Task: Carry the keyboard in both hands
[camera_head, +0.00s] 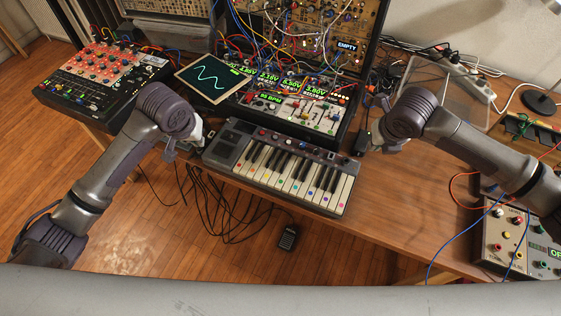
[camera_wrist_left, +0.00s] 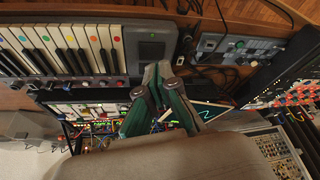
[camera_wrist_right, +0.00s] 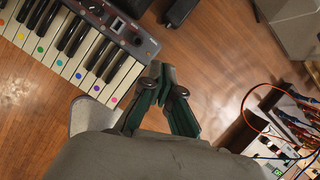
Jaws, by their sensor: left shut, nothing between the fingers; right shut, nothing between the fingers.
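The keyboard (camera_head: 282,167) is a small grey synthesizer with black and white keys and coloured dots on the white keys. It lies on the wooden table near the front edge. My left gripper (camera_head: 203,140) is shut and empty beside the keyboard's left end; the left wrist view shows its closed fingers (camera_wrist_left: 160,75) close to the grey end of the keyboard (camera_wrist_left: 80,45). My right gripper (camera_head: 366,140) is shut and empty beside the right end; the right wrist view shows its closed fingers (camera_wrist_right: 164,75) just off the keyboard's end (camera_wrist_right: 85,45).
A modular synth case (camera_head: 345,75) with many patch cables and a small oscilloscope screen (camera_head: 212,77) stands behind the keyboard. A red-panelled mixer (camera_head: 105,70) is at the left. A grey box with knobs (camera_head: 512,240) sits front right. Black cables (camera_head: 215,205) hang below the table edge.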

